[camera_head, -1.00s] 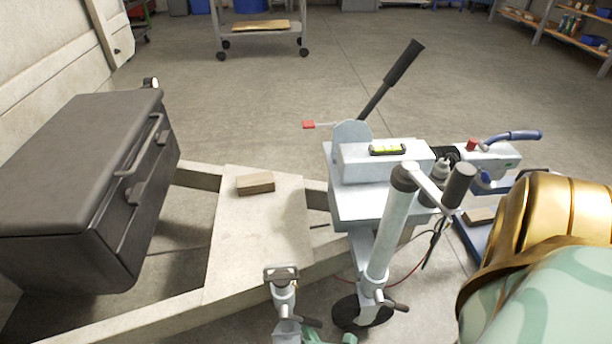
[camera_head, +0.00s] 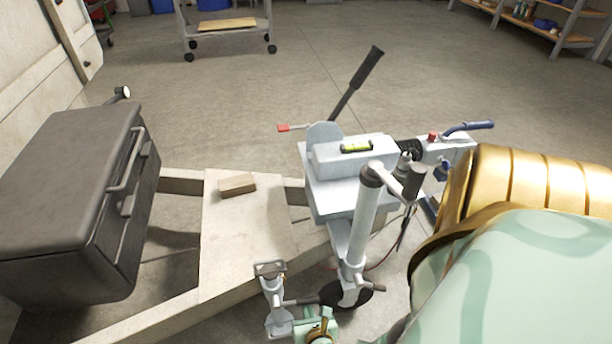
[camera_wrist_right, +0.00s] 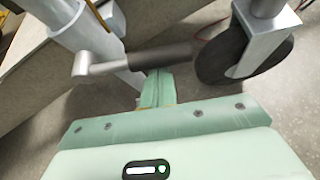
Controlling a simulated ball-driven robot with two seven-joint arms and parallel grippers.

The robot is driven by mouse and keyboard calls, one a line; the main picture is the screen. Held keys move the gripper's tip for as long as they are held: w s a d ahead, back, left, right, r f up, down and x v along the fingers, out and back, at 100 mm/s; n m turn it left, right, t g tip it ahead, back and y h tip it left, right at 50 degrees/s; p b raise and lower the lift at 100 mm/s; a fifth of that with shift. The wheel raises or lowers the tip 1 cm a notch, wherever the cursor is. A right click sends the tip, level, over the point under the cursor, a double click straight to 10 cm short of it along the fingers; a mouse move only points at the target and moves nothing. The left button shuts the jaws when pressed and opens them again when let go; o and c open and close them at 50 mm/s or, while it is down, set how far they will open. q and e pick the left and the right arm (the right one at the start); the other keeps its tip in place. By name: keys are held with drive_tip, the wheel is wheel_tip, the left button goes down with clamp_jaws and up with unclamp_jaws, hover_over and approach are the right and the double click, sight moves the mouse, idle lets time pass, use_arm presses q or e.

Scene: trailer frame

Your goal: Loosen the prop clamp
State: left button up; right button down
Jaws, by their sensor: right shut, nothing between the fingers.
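The prop (camera_head: 276,318) is a grey metal post with a flat plate on top, standing at the near edge of the pale trailer frame. Its clamp handle (camera_head: 302,301) sticks out to the right and has a dark grip. In the right wrist view the handle's dark grip (camera_wrist_right: 158,58) lies across the top middle, joined to the pale prop tube (camera_wrist_right: 88,35). My right gripper (camera_head: 318,318) is shut and empty, just below the handle. In the wrist view its green fingers (camera_wrist_right: 157,88) end close to the grip; I cannot tell if they touch. My left gripper is not in view.
The jockey wheel's post (camera_head: 362,225) and wheel (camera_head: 347,293) stand just right of the prop. The coupling with its long lever (camera_head: 356,85) is behind. A wooden block (camera_head: 237,185) lies on the frame's plate (camera_head: 240,245). A dark box (camera_head: 70,190) is at left.

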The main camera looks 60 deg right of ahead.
sight(305, 304)
drive_tip(key=r+n+g+h+p, duration=0.1)
drive_tip(key=r, duration=0.1)
drive_tip(key=r+n+g+h, duration=0.1)
drive_tip(key=r+n, duration=0.1)
drive_tip(key=r+n+g+h+p, duration=0.1)
drive_tip(key=r, duration=0.1)
drive_tip(key=shift+w+a+n+g+p, duration=0.25)
drive_tip(key=shift+w+n+g+p, duration=0.05)
drive_tip(key=shift+w, duration=0.05)
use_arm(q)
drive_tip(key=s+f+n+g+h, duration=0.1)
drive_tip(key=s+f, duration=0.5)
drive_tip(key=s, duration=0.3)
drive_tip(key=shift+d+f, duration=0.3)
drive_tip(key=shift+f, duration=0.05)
use_arm(e)
drive_tip(key=shift+w+a+r+n+g+h, duration=0.15)
drive_tip(key=shift+r+n+h, duration=0.15)
drive_tip(key=shift+n+h, duration=0.1)
drive_tip(key=shift+w+a+r+n+g+h, duration=0.1)
drive_tip(key=shift+a+r+n+g+h, duration=0.05)
drive_tip(key=shift+r+n+h, duration=0.2)
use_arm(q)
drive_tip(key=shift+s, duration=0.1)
